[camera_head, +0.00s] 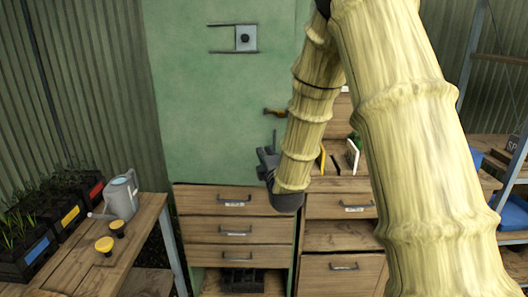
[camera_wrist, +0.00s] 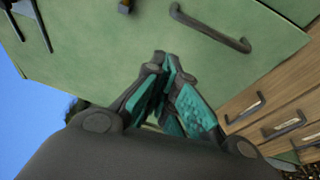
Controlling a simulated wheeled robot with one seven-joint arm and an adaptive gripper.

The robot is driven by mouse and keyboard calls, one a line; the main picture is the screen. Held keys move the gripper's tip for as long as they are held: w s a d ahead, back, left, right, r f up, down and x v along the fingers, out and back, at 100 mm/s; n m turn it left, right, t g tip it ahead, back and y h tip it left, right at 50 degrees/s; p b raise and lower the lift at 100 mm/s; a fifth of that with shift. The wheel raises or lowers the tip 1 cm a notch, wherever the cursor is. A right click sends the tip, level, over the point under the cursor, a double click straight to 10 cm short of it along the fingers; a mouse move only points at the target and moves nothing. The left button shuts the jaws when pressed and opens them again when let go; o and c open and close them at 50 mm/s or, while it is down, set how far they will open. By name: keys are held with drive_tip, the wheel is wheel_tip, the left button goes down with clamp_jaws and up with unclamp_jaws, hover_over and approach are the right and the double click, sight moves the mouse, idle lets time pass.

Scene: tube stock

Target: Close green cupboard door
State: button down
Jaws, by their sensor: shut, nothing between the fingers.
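The green cupboard door (camera_head: 215,120) is a flat, upright panel above the wooden drawers in the head view. Its handle (camera_head: 275,112) is near its right edge, partly close behind my arm. In the wrist view the door (camera_wrist: 95,45) fills the upper part, with the dark handle (camera_wrist: 210,28) above and right of my fingertips. My gripper (camera_head: 268,155) is in front of the door, below the handle. Its teal-padded fingers (camera_wrist: 167,65) are together and empty. I cannot tell whether they touch the door. How far the door stands open is unclear.
Wooden drawers (camera_head: 235,229) stand below the door. Upright yellow and white items (camera_head: 352,156) sit right of my gripper. A bench at left holds a grey watering can (camera_head: 122,196) and planters (camera_head: 60,215). My arm hides much of the right side.

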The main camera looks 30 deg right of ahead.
drive_tip(key=shift+s+a, duration=0.15)
drive_tip(key=shift+s, duration=0.3)
drive_tip(key=s+a+f+m+g+y, duration=0.1)
drive_tip(key=s+a+f+m+g, duration=0.3)
drive_tip(key=f, duration=0.8)
drive_tip(key=s+a+f+m+g+y, duration=0.15)
drive_tip(key=s+a+f, duration=0.35)
drive_tip(key=f, duration=0.8)
drive_tip(key=s+a+f+m+g+y, duration=0.2)
drive_tip(key=s+a+f+g, duration=0.15)
drive_tip(key=s+f, duration=0.6)
drive_tip(key=s+a+f+m+g, duration=0.2)
drive_tip(key=s+f, duration=0.4)
drive_tip(key=s, duration=0.3)
drive_tip(key=s+a+f+m+g+y, duration=0.1)
drive_tip(key=s+a+f+m+g, duration=0.2)
drive_tip(key=s+f, duration=0.3)
drive_tip(key=s+a+f+m+g, duration=0.3)
drive_tip(key=s+f, duration=0.3)
drive_tip(key=s, duration=0.6)
drive_tip(key=shift+a+f+g, duration=0.3)
drive_tip(key=shift+a+g, duration=0.2)
drive_tip(key=shift+s+y, duration=0.15)
drive_tip(key=shift+y, duration=0.1)
